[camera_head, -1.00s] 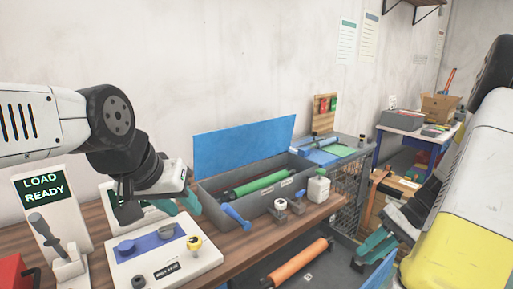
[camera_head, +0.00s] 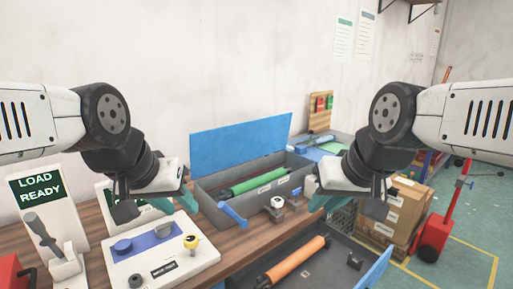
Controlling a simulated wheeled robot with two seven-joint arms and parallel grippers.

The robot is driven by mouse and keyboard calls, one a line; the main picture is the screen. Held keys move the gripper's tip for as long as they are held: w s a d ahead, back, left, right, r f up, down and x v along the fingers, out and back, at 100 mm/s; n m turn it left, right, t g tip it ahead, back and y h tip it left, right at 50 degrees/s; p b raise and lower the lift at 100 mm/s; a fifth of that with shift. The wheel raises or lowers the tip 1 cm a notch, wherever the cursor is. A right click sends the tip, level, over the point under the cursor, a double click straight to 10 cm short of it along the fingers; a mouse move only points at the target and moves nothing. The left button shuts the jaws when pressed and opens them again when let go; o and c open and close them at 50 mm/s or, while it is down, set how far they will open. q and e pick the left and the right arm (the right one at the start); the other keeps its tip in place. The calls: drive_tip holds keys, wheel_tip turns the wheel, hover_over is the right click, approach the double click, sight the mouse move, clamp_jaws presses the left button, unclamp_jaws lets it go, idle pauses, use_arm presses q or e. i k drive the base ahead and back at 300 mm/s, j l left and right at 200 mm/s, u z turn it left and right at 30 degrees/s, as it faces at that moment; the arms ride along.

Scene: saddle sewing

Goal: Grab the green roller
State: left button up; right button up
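The green roller (camera_head: 260,183) lies lengthwise in a long grey bin (camera_head: 232,211) with its blue lid raised behind it. Its dark end points left. My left gripper (camera_head: 177,203) is left of the bin, above the table, with its teal fingers apart and nothing between them. My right gripper (camera_head: 342,202) hangs at the right end of the bin, and its teal fingers look apart and empty. Both grippers are clear of the roller. My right gripper hides part of the bin's right end and a white bottle (camera_head: 311,186).
An orange roller (camera_head: 297,261) lies in a lower open bin in front. A blue-handled tool (camera_head: 232,214) and small metal fixtures (camera_head: 276,208) stand along the green roller's bin front. A control panel (camera_head: 160,258) is at front left. Cartons (camera_head: 404,212) and a red trolley (camera_head: 438,230) are at right.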

sight(243, 188)
drive_tip(key=l+z, duration=0.1)
drive_tip(key=z, duration=1.15)
drive_tip(key=u, duration=1.25)
drive_tip(key=i+l+u, duration=0.15)
drive_tip(key=i+l, duration=0.1)
drive_tip(key=l, duration=0.1)
